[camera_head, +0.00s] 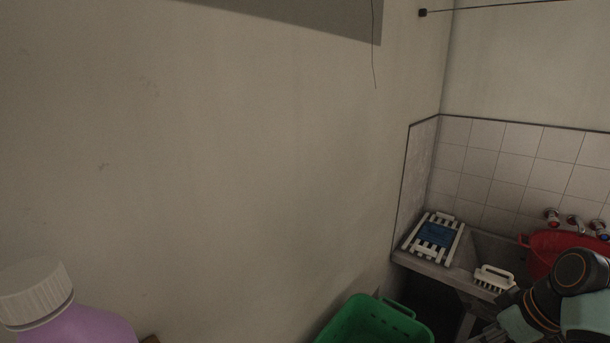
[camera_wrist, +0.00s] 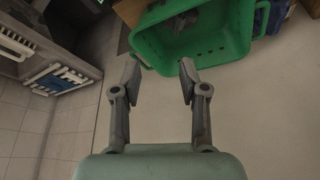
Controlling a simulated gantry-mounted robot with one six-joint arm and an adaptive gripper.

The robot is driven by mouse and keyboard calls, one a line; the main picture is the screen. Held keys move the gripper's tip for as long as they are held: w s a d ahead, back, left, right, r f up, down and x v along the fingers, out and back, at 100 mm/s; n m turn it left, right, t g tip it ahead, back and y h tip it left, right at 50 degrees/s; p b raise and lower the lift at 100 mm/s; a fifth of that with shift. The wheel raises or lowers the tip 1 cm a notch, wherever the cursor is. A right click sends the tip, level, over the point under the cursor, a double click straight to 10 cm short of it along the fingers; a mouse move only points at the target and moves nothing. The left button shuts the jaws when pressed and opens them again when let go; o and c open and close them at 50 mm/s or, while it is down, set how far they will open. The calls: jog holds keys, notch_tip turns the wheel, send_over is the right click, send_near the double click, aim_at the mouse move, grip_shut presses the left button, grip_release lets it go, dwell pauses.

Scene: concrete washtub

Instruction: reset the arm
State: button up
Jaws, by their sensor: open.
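My gripper (camera_wrist: 159,78) is open in the wrist view, its two fingers apart with nothing between them. Its fingertips point toward a green basket (camera_wrist: 207,52). In the wrist view the fingertips overlap the near edge of the basket; I cannot tell how far apart they are. Part of my arm shows at the lower right of the head view, in front of a red tub.
The green basket (camera_head: 372,323) stands low near the wall. The concrete washtub (camera_head: 437,272) holds a white rack with a blue panel (camera_head: 434,237), a white brush (camera_head: 493,277) and the red tub (camera_head: 549,244). A purple bottle (camera_head: 82,326) with a white cap is at lower left.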

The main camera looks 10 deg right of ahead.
jog(key=w+a+r+t+h+p, duration=0.1)
jog(key=w+a+r+p, duration=0.15)
jog(key=a+p, duration=0.4)
jog(key=w+a+r+m+t+p, duration=0.1)
jog(key=a+r+p, duration=0.3)
jog(key=a+p, duration=0.25)
jog(key=w+a+r+t+h+p, duration=0.1)
jog(key=a+r+p, duration=0.2)
jog(key=a+p, duration=0.3)
jog(key=s+a+r+m+t+p, duration=0.1)
jog(key=s+a+r+t+p, duration=0.1)
jog(key=s+a+r+p, duration=0.5)
jog(key=s+a+r+m+t+p, duration=0.1)
jog(key=s+a+r+t+p, duration=0.2)
jog(key=s+a+r+p, duration=0.4)
jog(key=a+r, duration=0.5)
jog(key=shift+s+a+m+y, duration=0.3)
jog(key=shift+s, duration=0.05)
